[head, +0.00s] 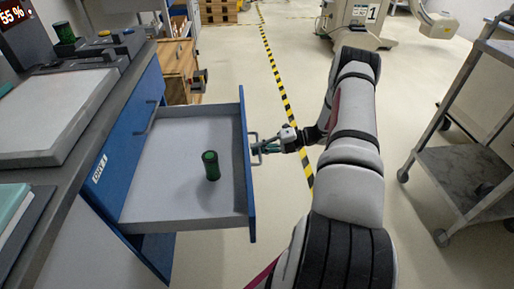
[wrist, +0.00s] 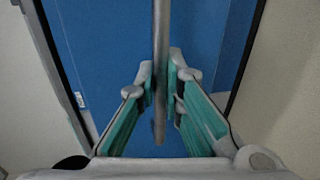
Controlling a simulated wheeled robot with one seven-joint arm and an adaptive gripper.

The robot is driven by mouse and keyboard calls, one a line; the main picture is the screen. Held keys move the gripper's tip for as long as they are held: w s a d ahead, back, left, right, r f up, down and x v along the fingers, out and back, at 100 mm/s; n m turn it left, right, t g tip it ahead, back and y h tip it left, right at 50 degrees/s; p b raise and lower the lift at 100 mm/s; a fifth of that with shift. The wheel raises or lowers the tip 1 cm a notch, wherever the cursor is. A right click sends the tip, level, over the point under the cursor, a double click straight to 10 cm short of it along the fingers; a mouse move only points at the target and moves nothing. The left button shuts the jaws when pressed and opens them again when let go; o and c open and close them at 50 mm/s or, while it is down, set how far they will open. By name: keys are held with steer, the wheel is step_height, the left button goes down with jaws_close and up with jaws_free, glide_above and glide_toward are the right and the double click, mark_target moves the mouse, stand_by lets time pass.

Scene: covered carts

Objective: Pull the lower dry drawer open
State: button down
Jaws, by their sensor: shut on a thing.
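The lower drawer (head: 185,123) is pulled well out of the blue cabinet, below the closed front with the "DRY 1" label (head: 100,167). Its tray is grey and its front panel (head: 247,185) is blue. A dark green cylinder (head: 211,166) stands upright inside it. My gripper (head: 263,148) is at the outer side of the drawer front, shut on the drawer handle. In the wrist view, the grey handle bar (wrist: 160,75) runs between the two teal-sided fingers (wrist: 162,95), in front of the blue panel.
Another handle (head: 149,117) shows on the closed front above the drawer. The grey worktop (head: 74,160) carries a device on the left. A metal cart (head: 455,170) stands on the right. Pale floor with a striped line (head: 283,92) lies beyond the drawer.

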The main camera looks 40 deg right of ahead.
steer(key=c, duration=1.7)
jaws_free()
steer(key=v, duration=1.2)
